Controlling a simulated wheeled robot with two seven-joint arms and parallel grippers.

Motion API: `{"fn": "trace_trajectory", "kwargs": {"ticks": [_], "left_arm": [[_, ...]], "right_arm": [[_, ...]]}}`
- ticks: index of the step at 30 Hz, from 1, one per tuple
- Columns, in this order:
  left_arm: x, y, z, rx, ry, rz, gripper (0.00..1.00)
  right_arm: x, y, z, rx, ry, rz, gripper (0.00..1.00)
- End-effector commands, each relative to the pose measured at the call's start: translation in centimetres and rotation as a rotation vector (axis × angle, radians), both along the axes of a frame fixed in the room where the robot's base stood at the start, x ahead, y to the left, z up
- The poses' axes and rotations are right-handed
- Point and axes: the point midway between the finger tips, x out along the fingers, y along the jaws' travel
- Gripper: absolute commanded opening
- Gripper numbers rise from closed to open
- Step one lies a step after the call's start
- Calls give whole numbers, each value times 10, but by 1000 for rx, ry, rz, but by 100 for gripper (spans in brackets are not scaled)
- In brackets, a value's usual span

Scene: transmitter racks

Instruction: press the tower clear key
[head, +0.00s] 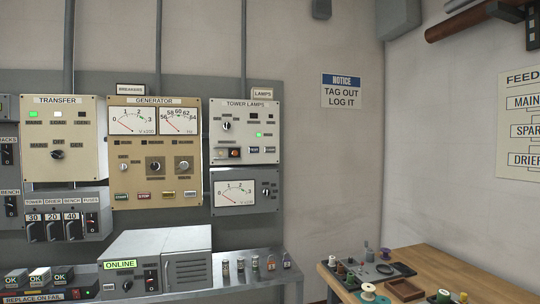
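The tower lamps panel (244,115) is a pale box on the grey backboard, titled TOWER LAMPS. It has a round selector knob (226,125), small dark windows and a lit green lamp (258,135). Low on the panel are a small unit with an orange-red part (234,153) and two small dark keys side by side, the left one (253,150) and the right one (269,150). Their lettering is too small to read, so I cannot tell which is the clear key. Neither of my grippers is in view.
A meter box (245,206) hangs directly below the panel, and the generator panel (156,190) is to its left. A grey bench (245,284) with a cabinet unit and small parts stands below. A wooden table (450,272) with spools is at right.

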Motion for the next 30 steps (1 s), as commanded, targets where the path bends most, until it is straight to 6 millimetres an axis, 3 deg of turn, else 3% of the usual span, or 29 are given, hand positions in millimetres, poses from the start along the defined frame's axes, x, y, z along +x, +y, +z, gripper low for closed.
{"fn": "trace_trajectory", "kwargs": {"ticks": [8,12,30], "left_arm": [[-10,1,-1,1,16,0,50],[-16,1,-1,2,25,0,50],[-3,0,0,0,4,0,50]], "right_arm": [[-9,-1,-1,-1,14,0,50],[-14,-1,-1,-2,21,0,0],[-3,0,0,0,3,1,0]]}}
